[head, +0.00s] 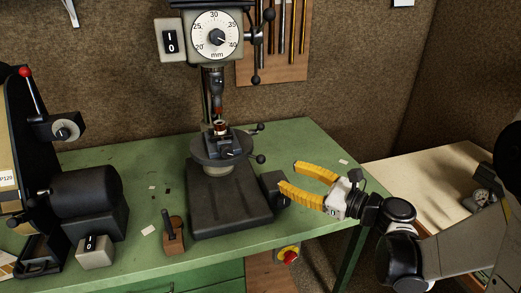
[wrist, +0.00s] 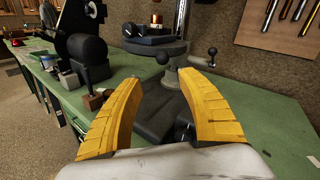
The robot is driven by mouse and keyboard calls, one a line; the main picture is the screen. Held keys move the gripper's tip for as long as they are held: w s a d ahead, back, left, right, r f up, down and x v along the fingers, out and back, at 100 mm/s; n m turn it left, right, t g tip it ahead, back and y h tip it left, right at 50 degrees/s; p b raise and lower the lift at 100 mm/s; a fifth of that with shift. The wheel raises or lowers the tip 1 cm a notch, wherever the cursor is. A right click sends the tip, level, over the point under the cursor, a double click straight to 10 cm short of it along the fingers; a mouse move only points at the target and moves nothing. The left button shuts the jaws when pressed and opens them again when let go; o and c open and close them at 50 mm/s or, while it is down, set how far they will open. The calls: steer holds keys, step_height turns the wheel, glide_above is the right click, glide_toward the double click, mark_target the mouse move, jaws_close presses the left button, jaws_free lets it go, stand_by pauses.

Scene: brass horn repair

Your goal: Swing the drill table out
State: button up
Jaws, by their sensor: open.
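The drill press stands on the green bench, with its round drill table (head: 207,151) on the column under the chuck (head: 215,80). A small vise (head: 228,141) sits on the table and holds a small part. Lever handles with black ball knobs (head: 261,159) stick out on the table's right side. My gripper (head: 288,176) is open and empty, right of the press base (head: 230,205) and apart from the table. In the wrist view, the drill table (wrist: 150,50) shows beyond the yellow fingers (wrist: 150,88), with a ball knob (wrist: 212,51) past the right finger.
A black-housed machine (head: 88,192) and a switch box (head: 95,252) stand at the left. A small wooden block with a black handle (head: 174,238) sits before the press. A red knob (head: 290,256) is below the bench edge. The bench right of the press (head: 310,140) is mostly clear.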

mark_target(261, 158)
steer(key=shift+m, duration=0.4)
steer(key=x, duration=0.3)
steer(key=b+x, duration=0.1)
steer(key=x, duration=0.3)
steer(key=r+b+x, duration=0.1)
steer(key=x, duration=0.2)
steer(key=shift+w, duration=0.4)
steer(key=shift+a, duration=0.1)
jaws_close()
